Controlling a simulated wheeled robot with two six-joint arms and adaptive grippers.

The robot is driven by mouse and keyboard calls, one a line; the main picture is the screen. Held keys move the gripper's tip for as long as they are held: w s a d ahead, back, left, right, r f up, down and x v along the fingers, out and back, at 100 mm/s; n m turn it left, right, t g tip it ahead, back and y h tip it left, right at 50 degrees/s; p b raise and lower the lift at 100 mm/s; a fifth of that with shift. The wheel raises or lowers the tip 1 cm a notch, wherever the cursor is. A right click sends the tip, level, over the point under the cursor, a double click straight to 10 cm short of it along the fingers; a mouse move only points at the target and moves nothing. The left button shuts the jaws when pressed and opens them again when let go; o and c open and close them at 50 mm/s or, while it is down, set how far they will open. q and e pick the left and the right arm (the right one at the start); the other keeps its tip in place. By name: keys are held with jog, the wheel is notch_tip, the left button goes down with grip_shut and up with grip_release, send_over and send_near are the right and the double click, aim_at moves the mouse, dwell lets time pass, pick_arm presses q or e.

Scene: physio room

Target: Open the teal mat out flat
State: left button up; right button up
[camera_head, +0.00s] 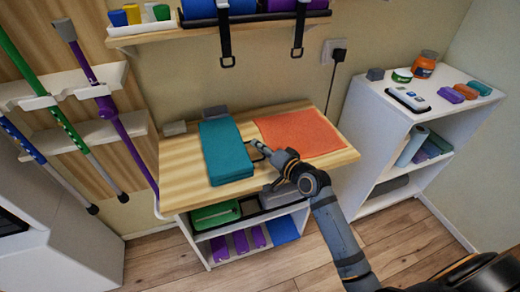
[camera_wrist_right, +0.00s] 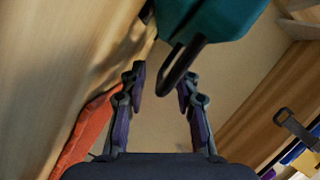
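The teal mat (camera_head: 226,152) lies folded in a thick narrow stack on the wooden table. In the right wrist view, a corner of the teal mat (camera_wrist_right: 220,14) shows at the top, with a dark loop (camera_wrist_right: 176,72) sticking out from its edge. My right gripper (camera_head: 258,148) is at the right edge of the mat. In the wrist view my right gripper (camera_wrist_right: 163,80) is open, its two fingers on either side of the loop with gaps showing. My left gripper is not in view.
An orange mat (camera_head: 300,133) lies flat on the table, right of the teal mat, and a grey block (camera_head: 175,128) sits at the back left. A wall shelf (camera_head: 180,32) with hanging straps is above. A white shelf unit (camera_head: 395,113) stands at the right.

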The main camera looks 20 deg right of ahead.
jog(key=shift+w+a+f, duration=0.1)
jog(key=shift+w+a, duration=0.05)
jog(key=shift+w, duration=0.25)
grip_shut()
